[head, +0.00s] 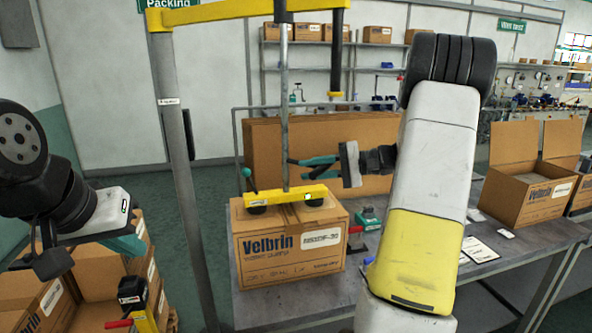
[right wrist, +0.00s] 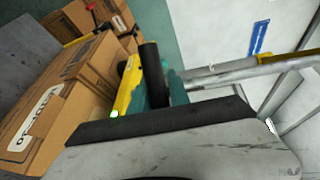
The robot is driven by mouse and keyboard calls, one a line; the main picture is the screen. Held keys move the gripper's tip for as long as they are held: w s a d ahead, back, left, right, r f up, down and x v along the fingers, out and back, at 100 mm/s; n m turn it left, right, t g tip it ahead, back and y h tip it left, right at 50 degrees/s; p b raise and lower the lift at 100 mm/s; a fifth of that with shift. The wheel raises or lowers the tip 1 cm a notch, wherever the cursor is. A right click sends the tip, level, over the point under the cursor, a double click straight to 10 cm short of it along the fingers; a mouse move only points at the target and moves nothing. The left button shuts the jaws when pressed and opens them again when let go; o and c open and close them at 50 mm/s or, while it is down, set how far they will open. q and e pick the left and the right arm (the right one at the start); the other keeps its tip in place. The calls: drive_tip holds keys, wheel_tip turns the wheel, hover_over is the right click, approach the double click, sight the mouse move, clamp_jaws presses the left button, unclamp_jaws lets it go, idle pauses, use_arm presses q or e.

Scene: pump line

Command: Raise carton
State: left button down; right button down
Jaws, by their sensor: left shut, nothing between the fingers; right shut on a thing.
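The Velbrin carton (head: 290,262) is closed and appears to rest on the grey table; its side and top also show in the right wrist view (right wrist: 72,95). The lifter's yellow bar (head: 284,195) lies across the carton's top, with dark suction cups at its ends that appear to touch it. A metal tube rises from the bar. My right gripper (head: 293,161) is shut on the lifter at its tube, above the bar; the exact grip is partly hidden. My left gripper (head: 140,243) is shut and empty, at the left, away from the carton.
Open cartons (head: 530,195) stand on the right. More cartons (head: 95,290) and a red-handled tool (head: 135,300) are below my left gripper.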

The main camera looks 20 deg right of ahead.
idle(0.4)
wheel_tip(320, 180, up, 7)
idle(0.4)
drive_tip(key=c, duration=1.3)
unclamp_jaws()
drive_tip(key=shift+o, duration=0.2)
drive_tip(key=shift+d, duration=0.1)
drive_tip(key=v, duration=0.7)
drive_tip(key=shift+s+d, duration=0.15)
drive_tip(key=shift+d, duration=0.15)
